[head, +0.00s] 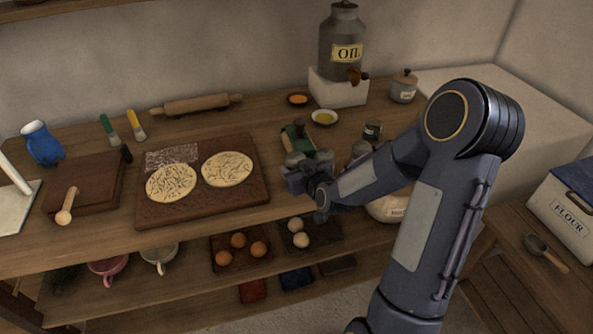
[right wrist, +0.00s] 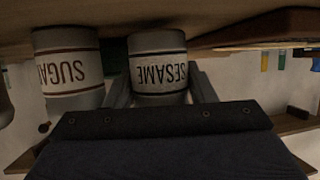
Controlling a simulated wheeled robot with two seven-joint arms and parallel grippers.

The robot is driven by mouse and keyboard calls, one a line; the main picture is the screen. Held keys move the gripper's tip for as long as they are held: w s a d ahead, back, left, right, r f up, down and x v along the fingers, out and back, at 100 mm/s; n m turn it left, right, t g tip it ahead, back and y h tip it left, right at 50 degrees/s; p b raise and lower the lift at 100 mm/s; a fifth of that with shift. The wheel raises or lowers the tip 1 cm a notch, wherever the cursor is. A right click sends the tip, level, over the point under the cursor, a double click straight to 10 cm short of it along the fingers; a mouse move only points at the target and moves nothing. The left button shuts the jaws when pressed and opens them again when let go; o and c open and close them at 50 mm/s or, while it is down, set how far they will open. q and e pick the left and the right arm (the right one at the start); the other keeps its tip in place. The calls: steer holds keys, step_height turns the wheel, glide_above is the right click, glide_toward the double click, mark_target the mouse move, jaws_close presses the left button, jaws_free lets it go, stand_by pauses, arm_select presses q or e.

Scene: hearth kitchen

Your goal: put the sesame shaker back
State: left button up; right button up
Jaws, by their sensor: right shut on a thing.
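In the right wrist view, which is upside down, the sesame shaker (right wrist: 158,72) is a pale jar labelled SESAME with dark bands. My right gripper (right wrist: 160,98) is shut on it, one finger on each side. The shaker's base is at or very near the wooden counter; I cannot tell if it touches. My left gripper is not in view.
A sugar jar (right wrist: 68,68) stands close beside the shaker. The dough board (head: 255,200) lies left of my gripper. A green item (head: 298,138), a yellow bowl (head: 323,117) and the oil can (head: 342,45) are behind. A small jar (head: 373,130) stands to the right, partly behind my arm.

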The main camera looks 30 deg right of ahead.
steer(key=shift+f, duration=0.35)
steer(key=shift+f, duration=0.1)
steer(key=o, duration=0.8)
